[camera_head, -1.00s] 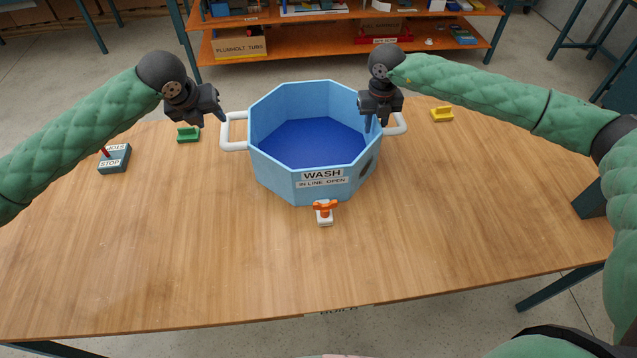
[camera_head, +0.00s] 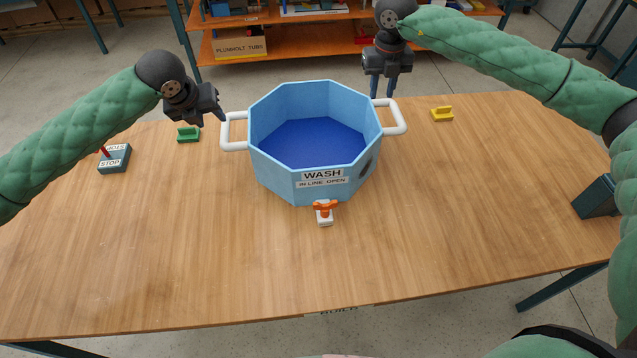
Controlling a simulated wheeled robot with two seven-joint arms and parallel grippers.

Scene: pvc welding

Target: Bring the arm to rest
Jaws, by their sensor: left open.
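My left gripper (camera_head: 211,116) is open beside the left white handle (camera_head: 228,131) of the blue octagonal wash tub (camera_head: 318,174). I cannot tell from this view whether it touches the handle. My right gripper (camera_head: 382,92) points down above and behind the right white handle (camera_head: 400,117), its two fingers apart with nothing between them. The tub stands upright on the wooden table and its dark blue inside shows nothing loose.
An orange-handled valve (camera_head: 324,211) sits at the tub's front. A green block (camera_head: 188,134) and a grey stop box (camera_head: 114,159) with a red lever are at left. A yellow block (camera_head: 442,114) is at right. The table's front (camera_head: 250,260) is clear.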

